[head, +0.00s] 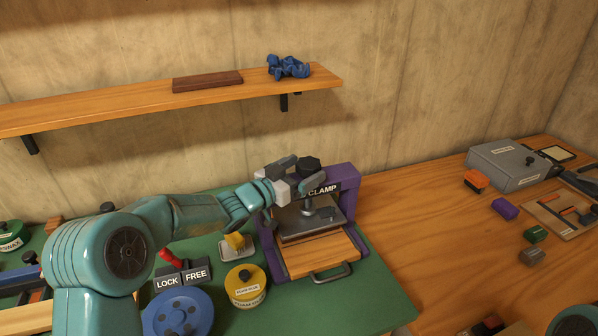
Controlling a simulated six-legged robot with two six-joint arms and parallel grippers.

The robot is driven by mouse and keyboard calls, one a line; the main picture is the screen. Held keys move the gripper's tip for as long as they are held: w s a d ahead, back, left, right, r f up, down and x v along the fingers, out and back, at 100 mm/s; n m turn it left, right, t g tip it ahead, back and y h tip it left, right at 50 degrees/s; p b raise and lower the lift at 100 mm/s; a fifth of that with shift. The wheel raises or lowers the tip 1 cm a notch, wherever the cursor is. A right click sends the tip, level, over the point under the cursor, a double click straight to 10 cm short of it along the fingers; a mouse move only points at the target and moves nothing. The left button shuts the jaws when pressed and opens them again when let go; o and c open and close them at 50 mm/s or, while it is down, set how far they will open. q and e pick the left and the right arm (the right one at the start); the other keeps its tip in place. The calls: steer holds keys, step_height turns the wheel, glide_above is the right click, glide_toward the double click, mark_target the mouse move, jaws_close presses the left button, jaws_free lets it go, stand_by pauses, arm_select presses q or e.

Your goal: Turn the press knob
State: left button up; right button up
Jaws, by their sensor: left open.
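The press (350,189) has a purple frame with a "CLAMP" label on its crossbar and stands on the green mat (374,299). Its dark knob (309,164) sits on top, above the crossbar. A grey plate and screw foot show inside the frame, above a wooden board with a metal handle (331,273). My left gripper (299,172) reaches in from the left at knob height. It is open, its grey fingers close beside the knob. I cannot tell whether they touch it. My right gripper is not in view.
A yellow tin (245,287), a small dish (236,249), a red-handled lever with "LOCK" and "FREE" labels (182,277) and a blue disc (176,312) lie left of the press. A wall shelf (130,105) hangs behind.

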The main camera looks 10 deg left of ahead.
arm_select(q)
steer(key=b+v, duration=0.2)
steer(key=v, duration=1.4)
steer(key=shift+s, duration=0.2)
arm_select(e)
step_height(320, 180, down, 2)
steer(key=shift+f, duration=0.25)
arm_select(q)
steer(key=shift+a, duration=0.1)
